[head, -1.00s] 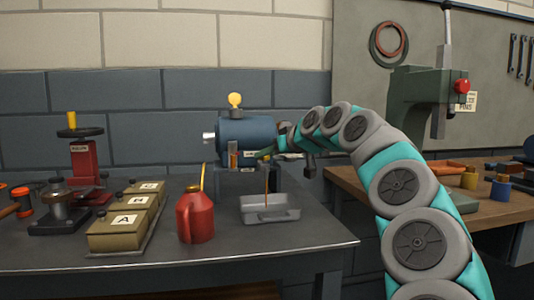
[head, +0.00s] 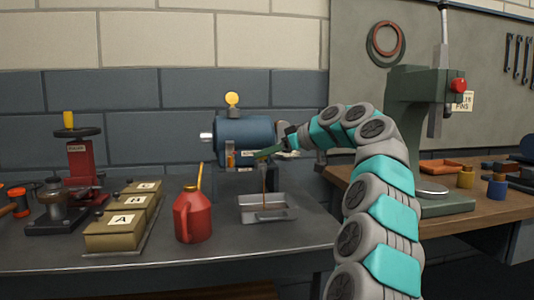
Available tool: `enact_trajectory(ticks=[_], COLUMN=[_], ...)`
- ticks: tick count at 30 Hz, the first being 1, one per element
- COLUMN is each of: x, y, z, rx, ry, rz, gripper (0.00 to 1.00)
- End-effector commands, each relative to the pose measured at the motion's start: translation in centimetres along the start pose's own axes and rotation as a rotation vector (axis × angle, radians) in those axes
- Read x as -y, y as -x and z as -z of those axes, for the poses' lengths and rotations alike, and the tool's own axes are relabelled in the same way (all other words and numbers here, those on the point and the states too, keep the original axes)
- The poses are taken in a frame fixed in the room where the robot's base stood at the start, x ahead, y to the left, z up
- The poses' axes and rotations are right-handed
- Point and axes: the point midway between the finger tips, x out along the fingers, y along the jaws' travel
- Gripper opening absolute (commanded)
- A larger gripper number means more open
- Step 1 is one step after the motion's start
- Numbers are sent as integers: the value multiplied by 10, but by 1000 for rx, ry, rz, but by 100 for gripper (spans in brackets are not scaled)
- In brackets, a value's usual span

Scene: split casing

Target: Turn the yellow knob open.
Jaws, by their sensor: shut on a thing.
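The yellow knob (head: 232,99) is a round disc standing on top of the blue cylindrical casing (head: 245,130) at the back of the dark bench. My gripper (head: 287,140) is at the casing's right front, below and to the right of the knob and apart from it. It is shut on a slim green bar (head: 268,151) that points down and left in front of the casing. The fingertips are small and partly hidden. A thin brown stream (head: 264,185) falls from under the casing into a grey tray (head: 270,216).
A red oil can (head: 193,218) stands left of the tray, with lettered boxes (head: 115,232) beyond it. A red press (head: 80,160) with a yellow handle stands at the far left. A green drill press (head: 415,125) stands on the wooden bench at right.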

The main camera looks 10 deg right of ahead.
Motion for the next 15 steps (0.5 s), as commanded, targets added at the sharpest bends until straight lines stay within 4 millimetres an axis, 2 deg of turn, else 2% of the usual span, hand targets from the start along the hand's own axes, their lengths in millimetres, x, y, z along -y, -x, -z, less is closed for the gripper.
enact_trajectory(ticks=[15], x=[-2], y=[0], z=[0], rx=[0], ry=[28], rz=[66], gripper=[0])
